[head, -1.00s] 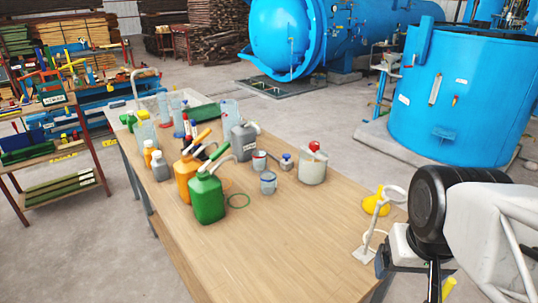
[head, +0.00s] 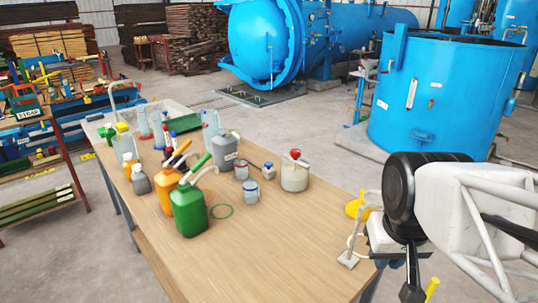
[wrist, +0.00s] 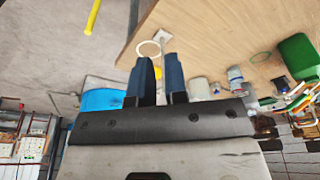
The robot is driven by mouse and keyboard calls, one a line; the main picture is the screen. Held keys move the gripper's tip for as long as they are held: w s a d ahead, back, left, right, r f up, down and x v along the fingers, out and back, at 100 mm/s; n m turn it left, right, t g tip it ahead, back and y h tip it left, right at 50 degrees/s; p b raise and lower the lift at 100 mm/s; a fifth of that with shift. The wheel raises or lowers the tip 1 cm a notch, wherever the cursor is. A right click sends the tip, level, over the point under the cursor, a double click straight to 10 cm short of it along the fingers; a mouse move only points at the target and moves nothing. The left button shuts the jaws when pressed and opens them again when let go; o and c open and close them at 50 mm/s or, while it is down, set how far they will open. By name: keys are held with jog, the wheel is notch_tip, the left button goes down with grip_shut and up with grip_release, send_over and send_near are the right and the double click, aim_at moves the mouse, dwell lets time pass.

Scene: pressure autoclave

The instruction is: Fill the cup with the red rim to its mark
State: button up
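A small cup (head: 241,171) on the bench, left of the white-bodied container with a red top, seems to have the red rim; its mark and contents are too small to tell. A cup with a blue rim (head: 251,191) stands just in front of it. A green jug (head: 188,209) and an orange jug (head: 168,190), each with a spout, stand to the left. My gripper (head: 413,292) is low at the right, off the bench's right edge and far from the cups.
A ring stand (head: 349,259) and a yellow funnel (head: 356,206) are at the bench's right edge, near my arm. A red-topped container (head: 295,175) and a grey canister (head: 226,148) stand near the cups. The bench's front (head: 265,255) is clear.

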jog(key=w+a+r, duration=0.1)
jog(key=w+r, duration=0.1)
jog(key=w, duration=0.3)
jog(key=w+a+r+n, duration=0.1)
jog(key=w+r, duration=0.1)
jog(key=w, duration=0.4)
jog(key=w+a+r+n, duration=0.1)
jog(key=w+r, duration=0.1)
jog(key=w, duration=0.4)
jog(key=shift+r+g, duration=0.2)
jog(key=shift+g, duration=0.1)
grip_shut()
jog(key=n+g, duration=0.2)
jog(key=n, duration=0.5)
send_over(269, 163)
notch_tip(269, 163, down, 12)
jog(key=shift+f, duration=0.3)
notch_tip(269, 163, down, 14)
jog(key=shift+s+r, duration=0.1)
jog(key=shift+r, duration=0.1)
